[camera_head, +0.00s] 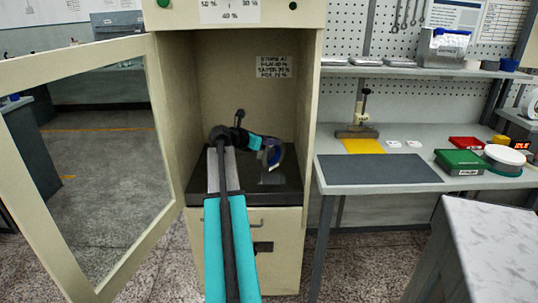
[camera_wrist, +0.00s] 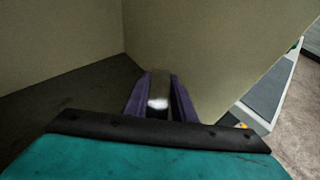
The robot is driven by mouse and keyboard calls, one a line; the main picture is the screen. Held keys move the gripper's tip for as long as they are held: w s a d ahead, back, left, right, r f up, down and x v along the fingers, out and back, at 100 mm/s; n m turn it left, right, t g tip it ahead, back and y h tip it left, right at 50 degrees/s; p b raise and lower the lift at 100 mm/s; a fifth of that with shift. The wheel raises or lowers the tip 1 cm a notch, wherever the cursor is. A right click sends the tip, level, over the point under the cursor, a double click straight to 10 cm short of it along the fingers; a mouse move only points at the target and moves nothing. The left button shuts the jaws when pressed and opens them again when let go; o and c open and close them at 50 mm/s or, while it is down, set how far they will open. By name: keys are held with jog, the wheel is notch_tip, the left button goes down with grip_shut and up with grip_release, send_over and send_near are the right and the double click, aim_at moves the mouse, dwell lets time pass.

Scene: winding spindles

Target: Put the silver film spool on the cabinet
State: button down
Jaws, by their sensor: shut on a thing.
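The cabinet (camera_head: 309,110) is beige, with an open front compartment and a dark shelf inside. My arm reaches into this compartment. My gripper (camera_head: 271,155) is inside, near the right wall and low over the dark shelf. In the wrist view, the purple fingers of my gripper (camera_wrist: 158,97) are shut on the silver film spool (camera_wrist: 158,86), which shows as a narrow grey band with a bright glint. Most of the spool is hidden by the fingers. I cannot tell whether it touches the shelf.
The cabinet's glazed door (camera_head: 158,150) stands wide open to the left. A workbench (camera_head: 415,150) to the right holds a dark mat (camera_head: 375,170), a green box (camera_head: 459,162), a red box (camera_head: 466,143) and a small press (camera_head: 359,120). A pale table (camera_head: 495,240) stands at front right.

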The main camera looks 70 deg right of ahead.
aim_at(268, 151)
jog(key=shift+f, duration=0.6)
jog(key=shift+f, duration=1.85)
jog(key=c, duration=1.5)
grip_release()
jog(key=shift+f, duration=0.1)
jog(key=shift+w+a+r, duration=0.15)
jog(key=shift+a+r, duration=0.1)
jog(key=v, duration=1.1)
jog(key=shift+w+a, duration=0.1)
jog(key=shift+a, duration=0.15)
